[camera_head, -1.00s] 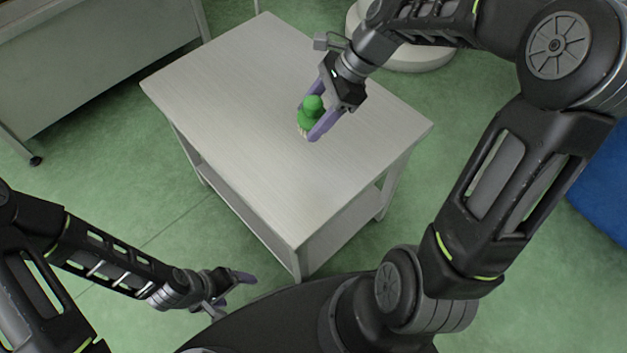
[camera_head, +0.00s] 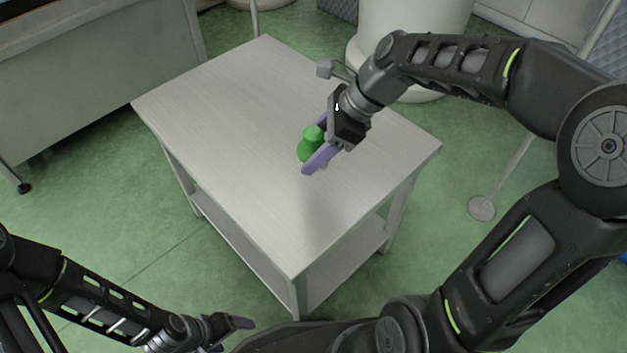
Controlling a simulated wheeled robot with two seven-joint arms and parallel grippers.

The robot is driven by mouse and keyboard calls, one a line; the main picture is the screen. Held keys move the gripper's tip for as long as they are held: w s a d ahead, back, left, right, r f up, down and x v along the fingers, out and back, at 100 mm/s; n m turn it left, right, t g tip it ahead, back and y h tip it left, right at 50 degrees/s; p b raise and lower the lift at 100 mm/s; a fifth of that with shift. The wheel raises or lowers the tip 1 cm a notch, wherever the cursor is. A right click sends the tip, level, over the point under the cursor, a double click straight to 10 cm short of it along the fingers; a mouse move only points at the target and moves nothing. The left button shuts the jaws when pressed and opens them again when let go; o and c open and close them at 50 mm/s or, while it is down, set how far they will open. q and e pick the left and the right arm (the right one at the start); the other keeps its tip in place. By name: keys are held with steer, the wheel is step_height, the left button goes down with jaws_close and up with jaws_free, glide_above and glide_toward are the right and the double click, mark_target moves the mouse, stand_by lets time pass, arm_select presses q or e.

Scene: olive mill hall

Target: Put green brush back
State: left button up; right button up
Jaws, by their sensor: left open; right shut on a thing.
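The green brush (camera_head: 309,142) is at the middle-right of the light table (camera_head: 230,110) in the head view. My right gripper (camera_head: 312,150) is shut on it, with its purple fingers on either side of the green body. The bristles are mostly hidden by the near finger. I cannot tell whether the brush touches the tabletop or is just above it. My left gripper (camera_head: 228,337) is low at the bottom of the view, in front of the table and away from the brush. It is open and empty, partly cut off by the frame edge.
The tabletop is otherwise bare, with a lower shelf (camera_head: 240,250) beneath. A grey bench (camera_head: 90,95) stands at the upper left. A white round pedestal (camera_head: 410,35) stands behind the table. A thin post with a round base (camera_head: 482,208) stands at the right.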

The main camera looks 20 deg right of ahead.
steer(key=shift+f+b, duration=0.35)
steer(key=shift+f, duration=1.3)
step_height(320, 180, down, 5)
steer(key=shift+f+b, duration=0.1)
steer(key=shift+b, duration=1)
steer(key=o, duration=1.5)
